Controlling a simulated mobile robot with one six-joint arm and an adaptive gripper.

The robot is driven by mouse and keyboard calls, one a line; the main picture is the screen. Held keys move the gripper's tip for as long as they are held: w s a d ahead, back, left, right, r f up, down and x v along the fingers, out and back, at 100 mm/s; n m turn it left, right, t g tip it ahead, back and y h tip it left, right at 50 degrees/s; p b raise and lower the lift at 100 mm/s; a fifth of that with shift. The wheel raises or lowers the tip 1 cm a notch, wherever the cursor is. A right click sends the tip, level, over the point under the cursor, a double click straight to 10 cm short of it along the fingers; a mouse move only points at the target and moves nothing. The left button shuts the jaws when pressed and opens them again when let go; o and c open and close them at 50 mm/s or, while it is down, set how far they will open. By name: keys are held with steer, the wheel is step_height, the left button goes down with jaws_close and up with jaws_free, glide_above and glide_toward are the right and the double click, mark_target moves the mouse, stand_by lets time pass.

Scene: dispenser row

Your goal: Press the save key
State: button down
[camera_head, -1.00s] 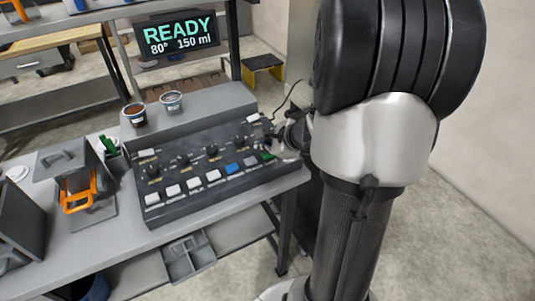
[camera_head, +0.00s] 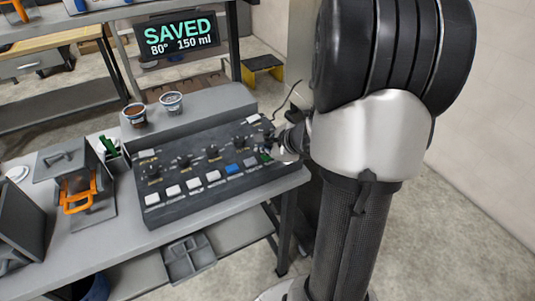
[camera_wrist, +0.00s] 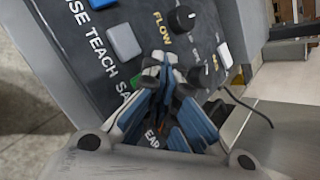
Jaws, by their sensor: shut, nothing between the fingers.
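The control panel (camera_head: 200,165) stands on the grey bench with a row of keys along its front. The save key (camera_wrist: 134,82) is green, beside a label whose visible start reads "SA"; my fingers partly cover it in the wrist view. In the head view, a bit of green key (camera_head: 267,157) shows at the row's right end. My gripper (camera_wrist: 160,62) is shut and empty, its fingertips over the panel right beside the green key. I cannot tell whether they touch it. The display (camera_head: 179,36) reads "SAVED", "80°" and "150 ml".
A grey key (camera_wrist: 123,41) labelled "TEACH" and a blue key (camera_wrist: 101,3) are left of the fingers. A black "FLOW" knob (camera_wrist: 182,18) is close by. Two cups (camera_head: 171,103) stand on the panel's back ledge. A device with an orange handle (camera_head: 77,200) stands on the left.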

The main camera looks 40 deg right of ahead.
mark_target(265, 157)
steer(key=shift+r+p, duration=0.65)
steer(key=shift+r, duration=0.25)
steer(key=shift+r, duration=0.1)
step_height(265, 157, up, 5)
steer(key=p, duration=0.4)
stand_by(0.4)
